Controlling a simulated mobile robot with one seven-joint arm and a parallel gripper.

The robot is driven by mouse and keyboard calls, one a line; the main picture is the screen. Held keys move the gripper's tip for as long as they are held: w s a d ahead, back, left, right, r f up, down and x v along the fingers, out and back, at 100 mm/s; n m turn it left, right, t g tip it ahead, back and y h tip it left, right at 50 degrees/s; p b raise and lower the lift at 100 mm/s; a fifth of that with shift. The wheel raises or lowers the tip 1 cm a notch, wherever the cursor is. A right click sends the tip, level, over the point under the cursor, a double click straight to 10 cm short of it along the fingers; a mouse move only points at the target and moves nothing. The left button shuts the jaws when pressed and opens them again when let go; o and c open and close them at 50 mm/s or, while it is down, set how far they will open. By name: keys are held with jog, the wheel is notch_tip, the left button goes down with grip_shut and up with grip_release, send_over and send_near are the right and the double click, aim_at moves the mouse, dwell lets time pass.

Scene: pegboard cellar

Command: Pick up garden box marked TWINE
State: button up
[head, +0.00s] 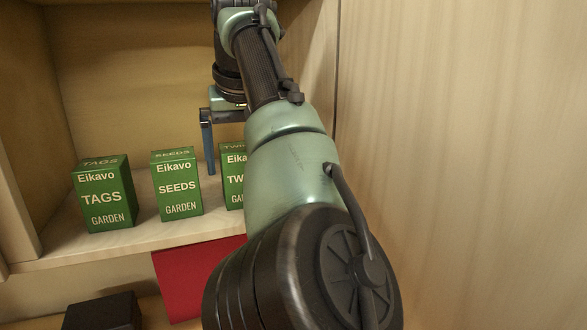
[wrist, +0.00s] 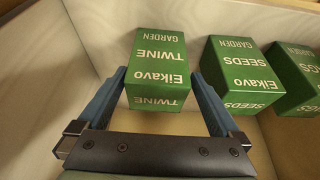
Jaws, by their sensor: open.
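The green TWINE box (head: 233,177) stands on the shelf, rightmost of three green boxes, and is partly hidden behind my arm in the head view. In the wrist view the TWINE box (wrist: 158,70) shows upside down, with its near end between the tips of my gripper's two blue fingers. My gripper (wrist: 158,90) is open, one finger on each side of the box. A narrow gap shows on the right side; the left finger is very close, and I cannot tell if it touches. In the head view one blue finger (head: 207,148) points down beside the box.
The SEEDS box (head: 177,184) stands next to the TWINE box, and the TAGS box (head: 103,194) is farther left. The shelf (head: 140,240) has a wooden side wall (head: 440,150) at right. A red item (head: 185,285) and a dark box (head: 100,312) are below.

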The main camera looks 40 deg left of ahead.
aim_at(242, 181)
jog(key=shift+d+p+x, duration=0.2)
jog(key=shift+p+x, duration=0.5)
jog(key=shift+x, duration=0.65)
jog(key=shift+d+p+x, duration=0.15)
jog(key=shift+p+x, duration=0.55)
jog(key=shift+x, duration=0.6)
jog(key=shift+f, duration=0.1)
jog(key=c, duration=1.3)
